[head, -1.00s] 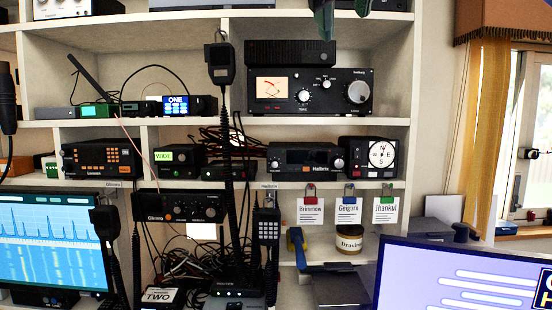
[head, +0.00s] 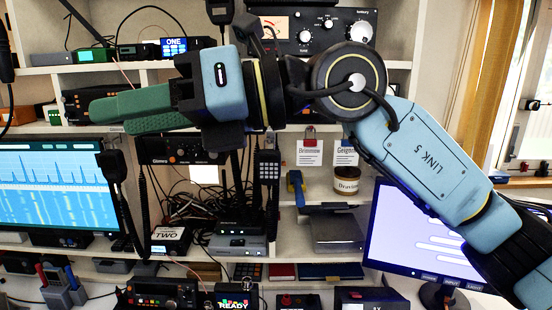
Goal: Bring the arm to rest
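My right arm enters from the lower right and reaches across the shelves to the left. Its blue wrist ends in my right gripper (head: 107,118), with green fingers pointing left in front of the cubbies. The two fingers overlap from this angle, so the gap between them is unclear. I see nothing held in them. My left gripper is out of view.
Radio shelves stand behind the arm. A spectrum monitor (head: 45,190) is at left and another monitor (head: 425,235) at lower right. A white jar (head: 346,181) and hanging tags (head: 309,152) are on the middle shelves. Radios (head: 165,293) line the bottom.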

